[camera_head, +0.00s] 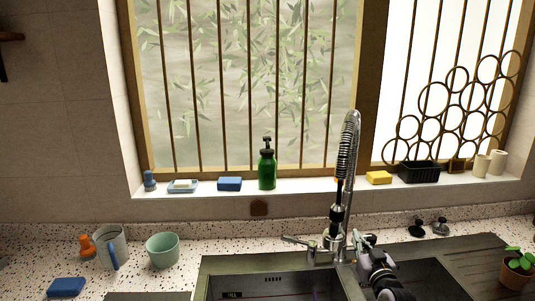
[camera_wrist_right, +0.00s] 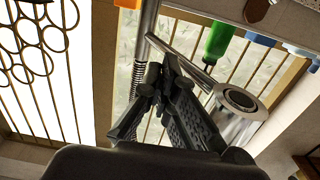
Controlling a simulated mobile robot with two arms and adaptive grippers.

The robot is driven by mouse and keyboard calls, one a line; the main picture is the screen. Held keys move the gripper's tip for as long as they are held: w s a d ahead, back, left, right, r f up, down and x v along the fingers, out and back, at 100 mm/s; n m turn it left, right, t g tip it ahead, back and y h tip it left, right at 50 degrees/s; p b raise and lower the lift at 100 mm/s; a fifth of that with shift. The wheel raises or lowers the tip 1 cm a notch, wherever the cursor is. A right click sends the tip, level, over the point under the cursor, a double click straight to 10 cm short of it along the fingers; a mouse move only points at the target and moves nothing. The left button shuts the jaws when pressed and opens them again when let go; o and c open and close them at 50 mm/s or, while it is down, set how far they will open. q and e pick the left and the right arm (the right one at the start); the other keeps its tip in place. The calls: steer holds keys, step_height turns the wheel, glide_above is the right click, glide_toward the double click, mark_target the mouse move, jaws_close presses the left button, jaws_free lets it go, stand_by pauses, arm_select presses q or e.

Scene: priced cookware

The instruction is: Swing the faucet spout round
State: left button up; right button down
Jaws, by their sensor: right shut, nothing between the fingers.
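The chrome faucet (camera_head: 347,140) stands behind the sink, its tall spring-coiled spout arching up in front of the window frame. Its spray head hangs low in front, and a side lever points left. In the right wrist view the faucet's round metal body (camera_wrist_right: 238,101) is right of the fingers, and a thin metal arm runs from it toward the upright pipe. My right gripper (camera_head: 360,238) is at the faucet's lower right, shut and empty. Its fingertips (camera_wrist_right: 167,72) lie close to the thin arm and pipe; I cannot tell whether they touch. My left gripper is out of view.
The sink (camera_head: 270,285) has two dark basins below the faucet. A green soap bottle (camera_head: 267,170), blue sponge (camera_head: 229,184) and yellow sponge (camera_head: 379,177) stand on the sill. A mug (camera_head: 110,247) and green cup (camera_head: 162,250) are on the left counter, a potted plant (camera_head: 516,268) far right.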

steer(key=s+p, duration=0.5)
steer(key=s, duration=0.4)
steer(key=shift+d, duration=0.35)
steer(key=shift+s, duration=0.15)
